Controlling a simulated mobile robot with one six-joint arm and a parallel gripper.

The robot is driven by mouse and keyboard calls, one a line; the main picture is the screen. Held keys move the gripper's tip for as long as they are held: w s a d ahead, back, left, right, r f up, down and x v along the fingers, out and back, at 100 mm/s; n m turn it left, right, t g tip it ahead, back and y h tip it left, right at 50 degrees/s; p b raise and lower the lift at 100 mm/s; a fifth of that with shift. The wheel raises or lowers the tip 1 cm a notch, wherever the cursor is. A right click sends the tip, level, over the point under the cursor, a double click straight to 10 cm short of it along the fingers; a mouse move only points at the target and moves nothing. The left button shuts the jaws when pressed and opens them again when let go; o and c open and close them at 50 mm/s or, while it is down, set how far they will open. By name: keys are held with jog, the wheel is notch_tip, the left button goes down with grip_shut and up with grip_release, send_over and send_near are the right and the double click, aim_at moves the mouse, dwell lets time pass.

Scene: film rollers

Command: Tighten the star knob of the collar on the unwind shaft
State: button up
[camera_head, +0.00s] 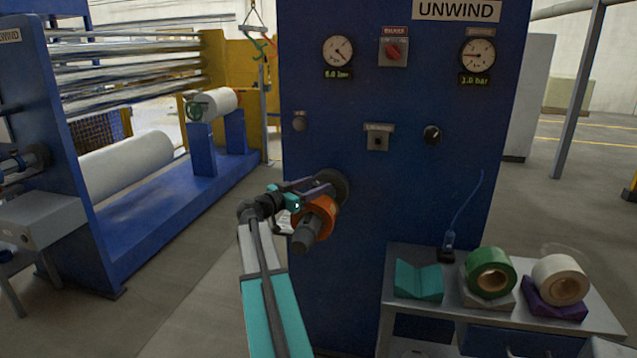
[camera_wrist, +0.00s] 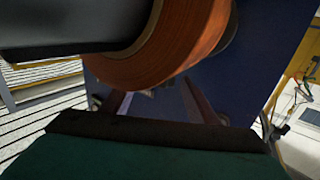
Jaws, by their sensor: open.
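The unwind shaft's dark end (camera_head: 305,238) sticks out from the blue panel toward the camera, with an orange roll (camera_head: 317,217) around it. A dark round flange (camera_head: 340,187) sits behind the roll against the panel. In the wrist view the orange roll (camera_wrist: 165,58) fills the upper middle, with the dark shaft end (camera_wrist: 65,28) in front.
The blue unwind panel (camera_head: 400,190) rises close behind the shaft, with gauges and switches. A grey side table (camera_head: 590,318) at lower right holds a green roll (camera_head: 490,272), a cream roll (camera_head: 560,280) and a teal cradle (camera_head: 418,280). Open floor lies left of the panel.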

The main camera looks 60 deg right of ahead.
jog(key=shift+x, duration=0.85)
jog(key=c, duration=1)
jog(key=shift+c, duration=0.2)
